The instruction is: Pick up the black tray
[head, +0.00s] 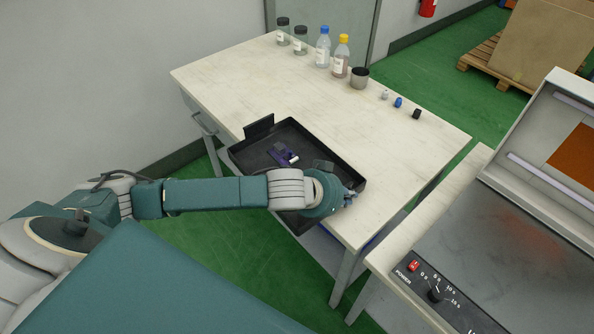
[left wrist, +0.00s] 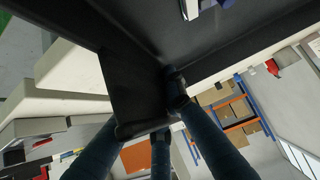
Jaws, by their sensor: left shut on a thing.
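The black tray (head: 325,145) is a shallow rectangular box at the front edge of the white table, its near side reaching out past that edge. An upright black plate (head: 258,127) stands at its far left end. A small purple item with a white part (head: 284,155) lies inside. My left gripper (head: 347,194) is at the tray's right end; the arm covers part of the near side. In the left wrist view the fingers (left wrist: 166,108) are closed on a black plate of the tray (left wrist: 135,90). I cannot tell whether the tray is clear of the table. My right gripper is not in view.
Small caps (head: 398,102) lie at the right. A bench with a control panel (head: 436,294) is at the lower right. The table's middle is clear.

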